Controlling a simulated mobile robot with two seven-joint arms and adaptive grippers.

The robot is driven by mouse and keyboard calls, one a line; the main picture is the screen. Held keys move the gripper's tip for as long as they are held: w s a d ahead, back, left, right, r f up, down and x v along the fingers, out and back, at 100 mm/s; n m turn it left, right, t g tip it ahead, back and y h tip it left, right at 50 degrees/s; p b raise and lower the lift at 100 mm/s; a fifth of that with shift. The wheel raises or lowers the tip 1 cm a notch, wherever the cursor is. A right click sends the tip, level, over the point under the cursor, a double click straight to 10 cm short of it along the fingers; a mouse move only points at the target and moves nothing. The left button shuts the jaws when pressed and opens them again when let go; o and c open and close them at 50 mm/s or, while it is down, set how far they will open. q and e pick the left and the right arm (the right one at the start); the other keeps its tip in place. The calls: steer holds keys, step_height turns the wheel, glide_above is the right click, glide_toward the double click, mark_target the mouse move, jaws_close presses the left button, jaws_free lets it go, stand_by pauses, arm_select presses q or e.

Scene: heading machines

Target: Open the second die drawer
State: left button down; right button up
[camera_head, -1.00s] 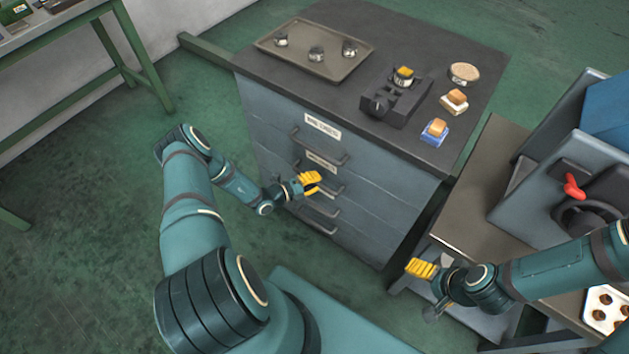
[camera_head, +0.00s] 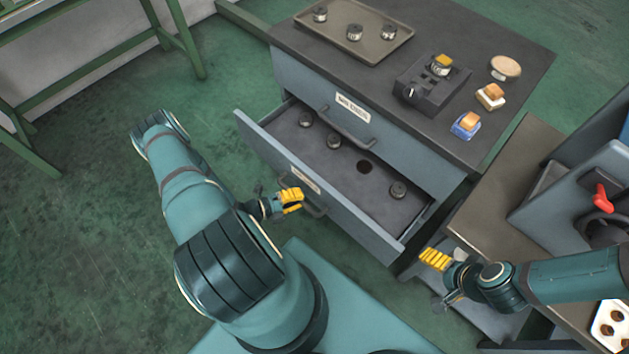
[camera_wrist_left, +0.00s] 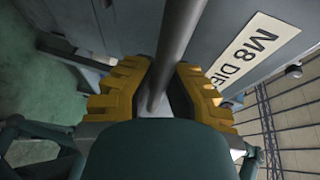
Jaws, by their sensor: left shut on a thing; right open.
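The second drawer (camera_head: 300,172) of the blue-grey cabinet stands pulled well out, below a shut top drawer (camera_head: 395,128). In the left wrist view the yellow fingers close around the grey handle bar (camera_wrist_left: 178,50), beside a white label (camera_wrist_left: 255,50) reading "M8 DIE", partly cut off. My right gripper (camera_head: 434,259) is open and empty, right of the drawer's front corner.
A machine with a red lever (camera_head: 601,197) stands right.

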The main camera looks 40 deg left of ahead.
arm_select(q)
steer(key=s+b, duration=0.1)
steer(key=s, duration=1.1)
steer(key=shift+s+a, duration=0.15)
steer(key=shift+a, duration=0.25)
steer(key=c, duration=0.9)
jaws_free()
steer(key=shift+c, duration=0.2)
steer(key=shift+a, duration=0.1)
steer(key=v, duration=1.2)
